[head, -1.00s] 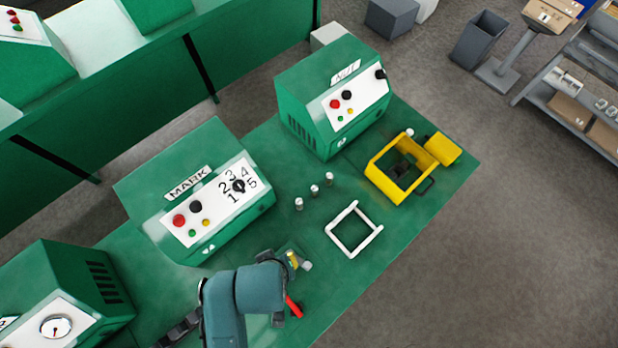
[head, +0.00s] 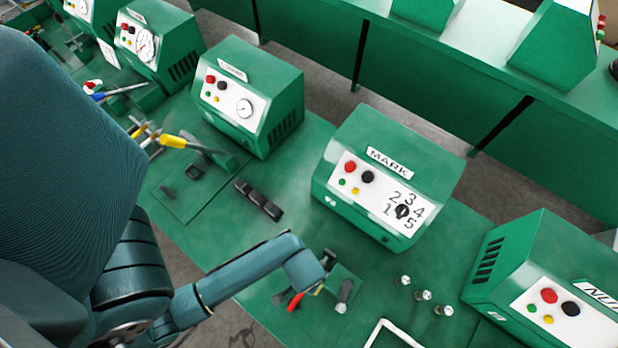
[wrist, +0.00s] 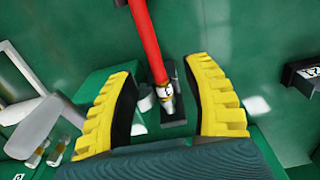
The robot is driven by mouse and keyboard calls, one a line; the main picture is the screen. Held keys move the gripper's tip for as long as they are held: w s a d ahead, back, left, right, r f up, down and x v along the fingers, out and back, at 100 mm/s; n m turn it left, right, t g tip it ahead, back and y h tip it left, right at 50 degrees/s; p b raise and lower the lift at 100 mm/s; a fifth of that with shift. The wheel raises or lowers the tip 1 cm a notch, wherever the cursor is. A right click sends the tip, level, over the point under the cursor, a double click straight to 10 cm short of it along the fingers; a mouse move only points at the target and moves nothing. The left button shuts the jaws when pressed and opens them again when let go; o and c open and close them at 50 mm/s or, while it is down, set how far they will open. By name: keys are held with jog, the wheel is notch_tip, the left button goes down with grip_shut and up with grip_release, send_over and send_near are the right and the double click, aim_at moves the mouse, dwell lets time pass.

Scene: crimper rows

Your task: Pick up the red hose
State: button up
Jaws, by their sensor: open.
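The red hose (wrist: 147,42) is a straight red tube with a metal end fitting (wrist: 165,94) in the wrist view. It runs from the top edge down between the fingers of my gripper (wrist: 160,68). The yellow ribbed fingers are open, one on each side, with a gap to the hose on both sides. The fitting lies over a dark slotted block (wrist: 174,118). In the head view, only a short red piece of the hose (head: 296,301) shows beside my wrist, which hides most of my gripper.
The MARK machine (head: 385,185) stands behind my wrist. Several small metal fittings (head: 423,295) stand to the right, near a white frame (head: 392,330). A black block (head: 259,200) lies to the left. Crimping tools with yellow handles (head: 173,141) lie farther left.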

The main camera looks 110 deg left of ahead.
aim_at(297, 297)
jog(key=f, duration=0.3)
jog(key=w+f, duration=0.1)
jog(key=f, duration=0.1)
jog(key=shift+a, duration=0.1)
jog(key=shift+f+b, duration=0.3)
jog(key=shift+f, duration=0.2)
jog(key=shift+s, duration=0.1)
grip_shut()
